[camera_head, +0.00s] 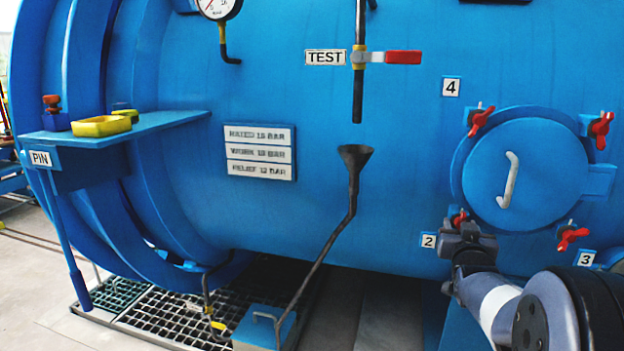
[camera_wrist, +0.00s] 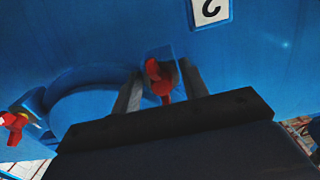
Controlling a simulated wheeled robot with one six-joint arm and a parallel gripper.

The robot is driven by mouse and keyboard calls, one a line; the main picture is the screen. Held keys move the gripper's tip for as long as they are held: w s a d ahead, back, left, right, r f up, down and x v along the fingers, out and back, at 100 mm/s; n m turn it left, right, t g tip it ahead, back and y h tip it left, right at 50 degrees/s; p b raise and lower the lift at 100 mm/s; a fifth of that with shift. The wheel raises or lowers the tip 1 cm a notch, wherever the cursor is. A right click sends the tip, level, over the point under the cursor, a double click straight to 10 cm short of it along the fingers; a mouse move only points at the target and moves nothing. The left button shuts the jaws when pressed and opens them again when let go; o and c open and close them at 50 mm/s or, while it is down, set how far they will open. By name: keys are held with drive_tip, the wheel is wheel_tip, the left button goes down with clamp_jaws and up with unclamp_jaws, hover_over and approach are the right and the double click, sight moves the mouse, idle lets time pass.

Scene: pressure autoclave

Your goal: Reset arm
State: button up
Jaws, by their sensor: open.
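My arm reaches up from the lower right in the head view, and my gripper (camera_head: 461,222) is at the lower left of the round blue hatch (camera_head: 525,170), beside the "2" label (camera_head: 429,240). In the wrist view, my gripper (camera_wrist: 160,80) is open. Its two dark fingers stand either side of a red wing nut (camera_wrist: 158,80) on a blue lug. I cannot tell whether either finger touches the nut. The "2" label (camera_wrist: 209,11) shows upside down at the top there.
Other red wing nuts sit around the hatch, at upper left (camera_head: 481,120), upper right (camera_head: 601,130) and lower right (camera_head: 571,236). A red-handled TEST valve (camera_head: 403,57) and a funnel pipe (camera_head: 354,160) are left of it.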

drive_tip(key=v, duration=1.1)
drive_tip(key=x, duration=1.1)
drive_tip(key=shift+w, duration=0.15)
drive_tip(key=shift+r+n+p, duration=0.15)
drive_tip(key=shift+n+p, duration=0.4)
drive_tip(key=shift+n, duration=0.15)
drive_tip(key=n+p, duration=0.2)
drive_tip(key=n, duration=0.1)
drive_tip(key=shift+s+d+n+p, duration=0.1)
drive_tip(key=shift+s+n+p, duration=0.1)
drive_tip(key=shift+n+p, duration=0.1)
drive_tip(key=n+p, duration=0.3)
drive_tip(key=shift+r+n, duration=0.1)
drive_tip(key=shift+n, duration=0.3)
drive_tip(key=shift+n+p, duration=0.8)
drive_tip(key=shift+p, duration=0.25)
drive_tip(key=shift+d, duration=0.1)
drive_tip(key=shift+f, duration=0.2)
